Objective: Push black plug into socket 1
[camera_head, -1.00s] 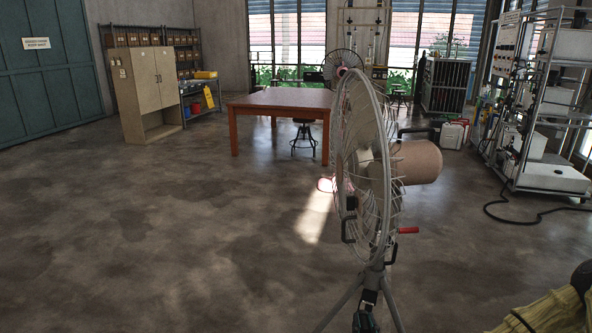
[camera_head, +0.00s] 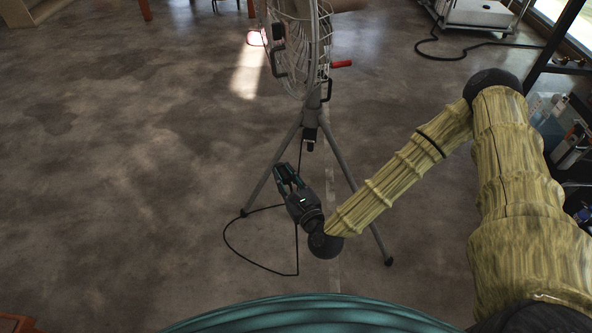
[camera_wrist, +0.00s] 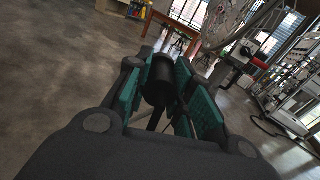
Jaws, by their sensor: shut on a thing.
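My gripper (camera_head: 285,172) is in front of the fan's tripod in the head view, its teal-lined fingers pointing up and slightly left. In the wrist view my gripper (camera_wrist: 160,85) is shut on the black plug (camera_wrist: 160,78), a dark rounded body between the finger pads. The plug is hard to make out in the head view. A black cable (camera_head: 262,273) loops on the floor below my gripper. I cannot pick out socket 1 in either current view.
The caged fan (camera_head: 297,50) stands on a grey tripod (camera_head: 345,175) close to my gripper; it also shows in the wrist view (camera_wrist: 225,22). A dark piece (camera_head: 310,137) hangs at its post. A white-topped unit (camera_head: 478,12) stands back right. Floor at left is clear.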

